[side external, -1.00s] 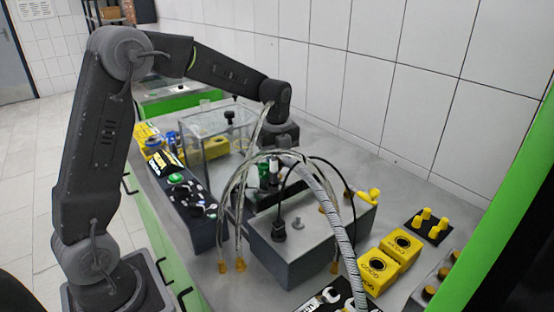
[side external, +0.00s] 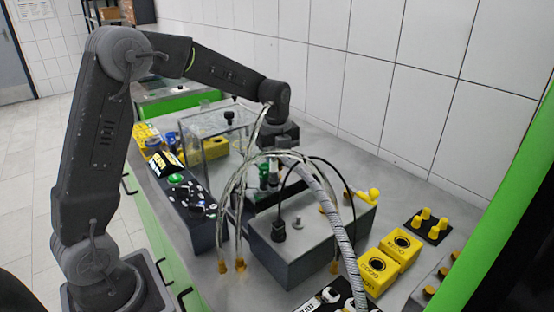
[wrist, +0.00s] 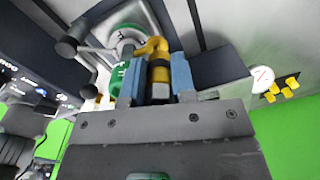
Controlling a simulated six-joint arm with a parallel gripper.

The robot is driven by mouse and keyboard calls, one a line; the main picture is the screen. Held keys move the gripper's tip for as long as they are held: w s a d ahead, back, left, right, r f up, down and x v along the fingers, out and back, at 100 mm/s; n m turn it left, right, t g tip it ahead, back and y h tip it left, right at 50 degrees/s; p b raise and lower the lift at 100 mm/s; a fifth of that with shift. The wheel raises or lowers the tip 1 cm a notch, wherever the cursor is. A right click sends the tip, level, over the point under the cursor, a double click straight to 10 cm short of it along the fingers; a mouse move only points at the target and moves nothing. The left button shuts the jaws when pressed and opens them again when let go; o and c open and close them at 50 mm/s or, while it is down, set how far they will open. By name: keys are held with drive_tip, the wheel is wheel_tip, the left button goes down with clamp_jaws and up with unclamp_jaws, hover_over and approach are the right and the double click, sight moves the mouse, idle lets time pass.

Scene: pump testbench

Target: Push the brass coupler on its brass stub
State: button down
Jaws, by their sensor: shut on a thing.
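In the wrist view the two blue fingertips of my gripper (wrist: 156,80) are closed on the brass coupler (wrist: 160,73), a gold piece with a dark band. A curved yellow-gold piece (wrist: 157,45) shows just beyond it; I cannot tell whether this is the brass stub or whether the two touch. In the side view my gripper (side external: 274,160) points down behind the hoses and the grey box, and its fingertips and the coupler are mostly hidden there.
Clear hoses with brass ends (side external: 240,265) hang before the grey box (side external: 300,250). A thick braided hose (side external: 335,215) arches over it. A clear tank (side external: 205,140) stands to the left. Yellow blocks (side external: 400,246) are at right. A green round part (wrist: 127,42) sits close beside the fingers.

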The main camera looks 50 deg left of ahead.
drive_tip(key=f, duration=0.2)
drive_tip(key=shift+s+f+g, duration=0.3)
drive_tip(key=shift+s+f, duration=0.05)
drive_tip(key=shift+f, duration=0.05)
drive_tip(key=c, duration=0.9)
unclamp_jaws()
drive_tip(key=shift+a, duration=0.1)
drive_tip(key=shift+o, duration=0.2)
drive_tip(key=shift+w+r, duration=0.1)
drive_tip(key=shift+r, duration=2.05)
drive_tip(key=shift+c, duration=0.7)
drive_tip(key=shift+o, duration=0.7)
wheel_tip(320, 180, up, 2)
drive_tip(key=shift+r, duration=0.6)
